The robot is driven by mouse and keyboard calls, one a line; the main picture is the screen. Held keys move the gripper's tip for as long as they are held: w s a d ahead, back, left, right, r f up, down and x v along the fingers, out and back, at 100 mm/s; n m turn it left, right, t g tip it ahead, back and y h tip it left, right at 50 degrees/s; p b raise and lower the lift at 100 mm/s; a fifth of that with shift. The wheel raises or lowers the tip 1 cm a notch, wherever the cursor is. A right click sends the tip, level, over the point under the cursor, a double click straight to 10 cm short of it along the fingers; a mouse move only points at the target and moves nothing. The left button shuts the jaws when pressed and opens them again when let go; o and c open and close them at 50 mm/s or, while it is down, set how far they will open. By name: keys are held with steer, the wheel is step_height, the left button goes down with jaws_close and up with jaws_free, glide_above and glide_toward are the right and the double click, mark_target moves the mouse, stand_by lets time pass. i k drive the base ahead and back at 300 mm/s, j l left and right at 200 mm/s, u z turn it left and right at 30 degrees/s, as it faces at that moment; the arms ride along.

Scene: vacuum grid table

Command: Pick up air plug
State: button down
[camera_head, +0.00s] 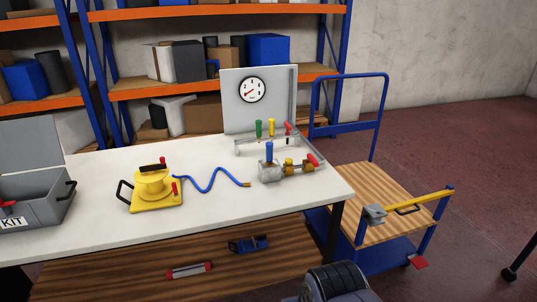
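A blue coiled hose (212,180) lies on the white table, running right from a yellow device (154,187) with a black handle. The hose ends in a small brass-coloured tip (247,184), which looks like the air plug. The tip lies free on the tabletop, just left of a grey and brass valve fitting (272,171) with a blue upright part and a red end. It appears apart from the fitting. A dark rounded part, probably of my arm, shows at the bottom edge. My gripper's fingers are not visible.
A grey kit box (32,200) is at the left. A cart (383,192) with a yellow bar stands right of the table (235,215). The lower shelf holds tools. The table's front is clear.

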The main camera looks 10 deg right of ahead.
mark_target(268, 145)
steer(key=i+l, duration=0.15)
steer(key=i, duration=0.25)
steer(key=i+l, duration=0.15)
steer(key=i, duration=0.25)
steer(key=i+l, duration=0.15)
steer(key=i, duration=0.3)
steer(key=i+l+u, duration=0.1)
steer(key=i, duration=0.3)
